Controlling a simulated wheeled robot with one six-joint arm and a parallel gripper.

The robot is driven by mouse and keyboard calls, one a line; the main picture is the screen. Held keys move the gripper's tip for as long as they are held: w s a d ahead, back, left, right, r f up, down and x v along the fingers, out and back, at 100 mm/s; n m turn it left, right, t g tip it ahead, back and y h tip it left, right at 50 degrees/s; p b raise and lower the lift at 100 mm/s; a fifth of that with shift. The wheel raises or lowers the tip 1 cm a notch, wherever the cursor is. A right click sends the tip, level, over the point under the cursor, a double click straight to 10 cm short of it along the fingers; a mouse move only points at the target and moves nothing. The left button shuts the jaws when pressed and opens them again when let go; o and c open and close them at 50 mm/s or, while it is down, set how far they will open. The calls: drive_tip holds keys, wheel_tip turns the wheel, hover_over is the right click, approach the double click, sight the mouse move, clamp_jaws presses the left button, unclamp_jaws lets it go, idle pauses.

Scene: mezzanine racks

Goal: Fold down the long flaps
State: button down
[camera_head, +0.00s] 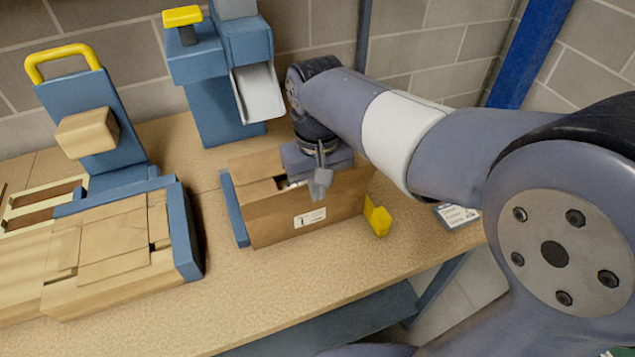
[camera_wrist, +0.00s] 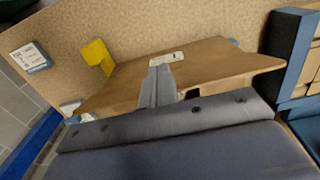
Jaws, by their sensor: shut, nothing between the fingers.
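An open-topped brown cardboard box (camera_head: 275,218) stands on the bench, with a white label on its front face. A cardboard panel (camera_head: 253,170) shows at its top left, beside a dark gap. My gripper (camera_head: 321,190) is shut and empty, pointing down at the box's front top edge. In the wrist view my gripper (camera_wrist: 157,85) overlaps a wide cardboard panel (camera_wrist: 215,62) on the label side. I cannot tell whether the fingers touch it. My wrist hides the right and back of the box top, so the flaps there are not visible.
A blue guide plate (camera_head: 234,208) stands left of the box and a yellow block (camera_head: 377,216) at its right. A blue machine with a chute (camera_head: 258,93) is behind. Flat cardboard (camera_head: 110,245) lies in a blue holder at left. The bench front is clear.

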drive_tip(key=shift+f+b, duration=0.35)
drive_tip(key=shift+f, duration=0.45)
drive_tip(key=w+a+p, duration=0.3)
drive_tip(key=w+p, duration=0.1)
drive_tip(key=w, duration=0.3)
drive_tip(key=shift+w+a, duration=0.25)
idle(0.5)
drive_tip(key=shift+r, duration=0.15)
wheel_tip(320, 180, up, 7)
drive_tip(key=p, duration=0.6)
drive_tip(key=shift+f+b, duration=0.2)
drive_tip(key=shift+b, duration=0.15)
